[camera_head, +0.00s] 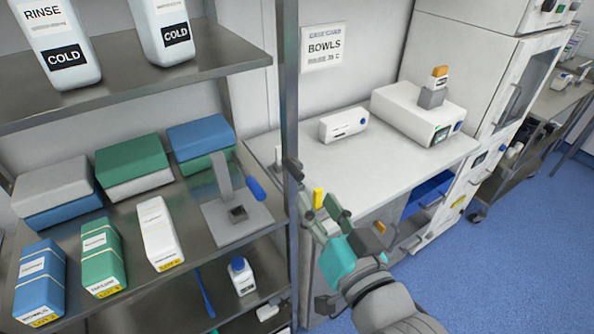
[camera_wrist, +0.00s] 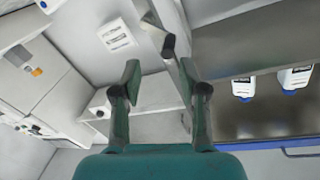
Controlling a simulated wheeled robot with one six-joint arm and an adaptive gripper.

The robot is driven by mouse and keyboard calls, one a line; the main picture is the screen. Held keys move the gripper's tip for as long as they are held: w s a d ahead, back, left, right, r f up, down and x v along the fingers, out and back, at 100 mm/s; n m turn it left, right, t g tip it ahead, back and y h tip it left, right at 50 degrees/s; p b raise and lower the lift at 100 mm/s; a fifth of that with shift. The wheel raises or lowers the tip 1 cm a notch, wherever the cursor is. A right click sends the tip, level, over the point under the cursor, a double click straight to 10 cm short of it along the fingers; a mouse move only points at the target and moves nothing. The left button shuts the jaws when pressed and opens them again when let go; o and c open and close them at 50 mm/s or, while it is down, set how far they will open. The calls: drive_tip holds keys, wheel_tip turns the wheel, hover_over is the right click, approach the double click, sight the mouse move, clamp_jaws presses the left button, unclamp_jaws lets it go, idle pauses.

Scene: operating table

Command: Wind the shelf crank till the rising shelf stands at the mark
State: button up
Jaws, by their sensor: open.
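My gripper (camera_head: 323,208) is open at the right of the shelf rack's post (camera_head: 290,100), with nothing seen between its fingers in the wrist view (camera_wrist: 160,80). A grey fitting on the post (camera_wrist: 168,45), perhaps part of the crank, shows beyond the fingertips in the wrist view. A small yellow piece (camera_head: 318,198) shows by the fingertips in the head view; I cannot tell whether it is the crank's knob. A plate with a metal upright and blue handle (camera_head: 256,188) stands on the middle shelf (camera_head: 190,205). I cannot make out the mark or which shelf rises.
Blue, green and white packs (camera_head: 100,255) and stacked boxes (camera_head: 130,160) fill the middle shelf. White COLD bottles (camera_head: 60,50) stand above. A white bench (camera_head: 390,155) with devices is behind my gripper. Open blue floor (camera_head: 500,270) lies at right.

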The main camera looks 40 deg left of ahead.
sight(301, 178)
drive_tip(key=w+a+n, duration=0.1)
drive_tip(key=a+n, duration=0.1)
drive_tip(key=n, duration=0.1)
drive_tip(key=w+a+n+g+y, duration=0.1)
drive_tip(key=a+n, duration=0.2)
drive_tip(key=n, duration=0.1)
drive_tip(key=w+a+n+g, duration=0.1)
drive_tip(key=a+n, duration=0.1)
drive_tip(key=n, duration=0.2)
drive_tip(key=shift+w+a+r+y, duration=0.15)
drive_tip(key=shift+w+r+y, duration=0.15)
drive_tip(key=shift+w+r, duration=0.1)
drive_tip(key=shift+g, duration=0.3)
clamp_jaws()
